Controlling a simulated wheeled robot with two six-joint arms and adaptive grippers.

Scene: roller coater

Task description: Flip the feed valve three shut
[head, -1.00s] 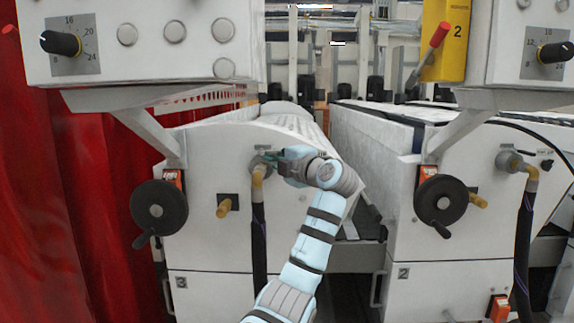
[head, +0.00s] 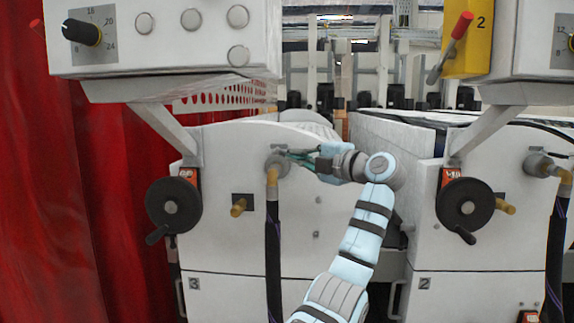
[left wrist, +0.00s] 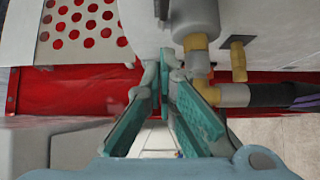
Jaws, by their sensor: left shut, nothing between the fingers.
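The machine marked 3 (head: 195,284) carries a round grey feed valve (head: 277,163) with a brass elbow and a dark hose (head: 273,245) hanging below. My left gripper (head: 287,153) reaches in from the right, its fingertips close beside the upper right of the valve. In the left wrist view the teal fingers (left wrist: 164,62) are shut and empty. The grey valve body (left wrist: 195,18) is just ahead and right of the tips, with the brass elbow (left wrist: 196,50) below it. A thin dark piece (left wrist: 162,9), perhaps the lever, lies at the tips; contact is unclear. My right gripper is out of view.
A black handwheel (head: 173,207) and a brass knob (head: 238,207) are left of the hose. A control box (head: 165,30) overhangs above, with a red curtain (head: 75,200) at left. The machine marked 2 (head: 424,284) stands right, with its own valve (head: 539,165).

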